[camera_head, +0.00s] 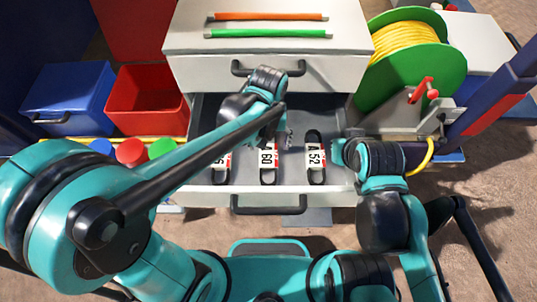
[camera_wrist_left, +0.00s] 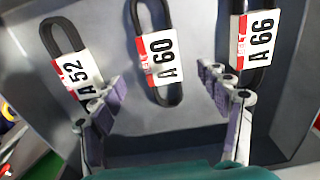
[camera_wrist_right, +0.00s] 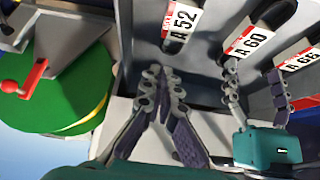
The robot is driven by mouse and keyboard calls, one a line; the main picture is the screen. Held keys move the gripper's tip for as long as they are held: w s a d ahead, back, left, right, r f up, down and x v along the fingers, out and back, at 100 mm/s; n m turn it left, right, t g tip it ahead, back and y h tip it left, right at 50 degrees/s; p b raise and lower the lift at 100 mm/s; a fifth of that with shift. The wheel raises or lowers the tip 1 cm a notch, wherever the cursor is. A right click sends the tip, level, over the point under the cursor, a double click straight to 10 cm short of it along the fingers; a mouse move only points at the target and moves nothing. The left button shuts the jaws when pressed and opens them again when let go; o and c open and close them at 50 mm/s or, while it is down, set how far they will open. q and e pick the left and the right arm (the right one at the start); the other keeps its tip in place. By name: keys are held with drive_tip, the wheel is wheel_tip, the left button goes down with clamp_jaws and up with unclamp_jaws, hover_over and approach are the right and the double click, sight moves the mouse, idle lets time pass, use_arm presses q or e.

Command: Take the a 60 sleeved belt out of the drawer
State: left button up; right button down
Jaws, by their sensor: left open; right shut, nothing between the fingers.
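The A 60 belt (camera_head: 268,158), a black loop in a white and red sleeve, lies in the open lower drawer (camera_head: 330,197) between the other two sleeved belts. In the left wrist view the A 60 belt (camera_wrist_left: 160,58) lies between the spread fingers of my left gripper (camera_wrist_left: 161,80). This gripper (camera_head: 278,138) is open above the belt; whether it touches the belt is unclear. My right gripper (camera_wrist_right: 159,75) is shut and empty by the drawer's right side, near the A 52 belt (camera_wrist_right: 182,22). The A 60 sleeve (camera_wrist_right: 248,42) also shows in the right wrist view.
The A 66 belt (camera_wrist_left: 258,40) lies beside A 60, with a left finger close to its sleeve. An upper drawer (camera_head: 320,75) is closed above. A green reel with yellow hose (camera_head: 405,50) stands right; red (camera_head: 150,98) and blue bins (camera_head: 70,95) stand left.

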sight(268, 155)
use_arm(q)
wheel_tip(268, 155, down, 7)
drive_tip(key=shift+w+r+b, duration=0.15)
drive_tip(key=shift+b, duration=0.35)
drive_tip(key=c, duration=1.4)
